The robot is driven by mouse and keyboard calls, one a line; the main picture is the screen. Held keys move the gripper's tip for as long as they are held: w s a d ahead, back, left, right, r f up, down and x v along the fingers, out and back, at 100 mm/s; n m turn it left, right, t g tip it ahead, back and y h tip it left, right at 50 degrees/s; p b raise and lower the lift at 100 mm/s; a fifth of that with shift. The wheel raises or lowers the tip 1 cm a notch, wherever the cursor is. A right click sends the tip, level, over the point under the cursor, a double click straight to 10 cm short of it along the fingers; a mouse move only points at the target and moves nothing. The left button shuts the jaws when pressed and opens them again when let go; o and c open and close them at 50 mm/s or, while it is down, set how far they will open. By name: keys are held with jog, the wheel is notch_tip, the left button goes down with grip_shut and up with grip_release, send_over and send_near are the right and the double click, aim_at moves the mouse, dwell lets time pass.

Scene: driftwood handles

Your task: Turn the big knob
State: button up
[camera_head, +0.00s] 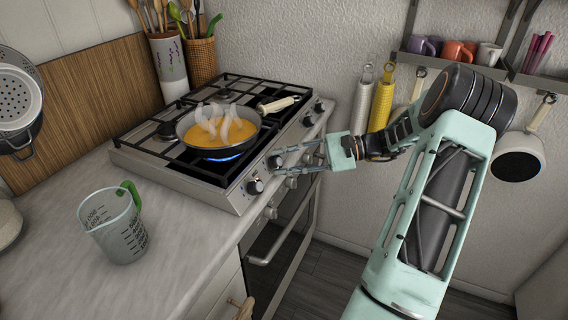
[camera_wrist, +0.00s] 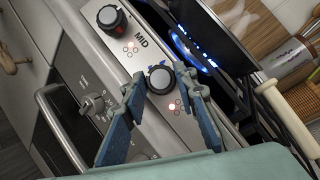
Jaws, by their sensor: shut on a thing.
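A round dark knob with a pale grey cap (camera_wrist: 160,79) stands on the stove's front control panel, marked MID nearby. In the wrist view my gripper (camera_wrist: 159,82) has one finger on each side of it and is shut on it. In the head view my gripper (camera_head: 282,162) reaches the panel from the right, and the knob (camera_head: 274,162) shows at its fingertips. A similar knob (camera_wrist: 110,17) stands free farther along the panel; it also shows in the head view (camera_head: 254,186). I cannot tell from size which is the big knob.
A pan of orange soup (camera_head: 218,130) steams over a blue flame, its pale handle (camera_head: 279,104) pointing toward the panel. Oven knobs and the oven handle (camera_head: 272,246) lie below. A measuring cup (camera_head: 116,226) stands on the left counter. Floor to the right is clear.

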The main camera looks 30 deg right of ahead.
jog(key=shift+n+g, duration=0.5)
jog(key=shift+n, duration=0.5)
jog(key=o, duration=1.2)
jog(key=shift+c, duration=0.2)
jog(key=shift+d, duration=0.1)
jog(key=v, duration=0.8)
jog(key=shift+r, duration=0.15)
jog(key=shift+w, duration=0.1)
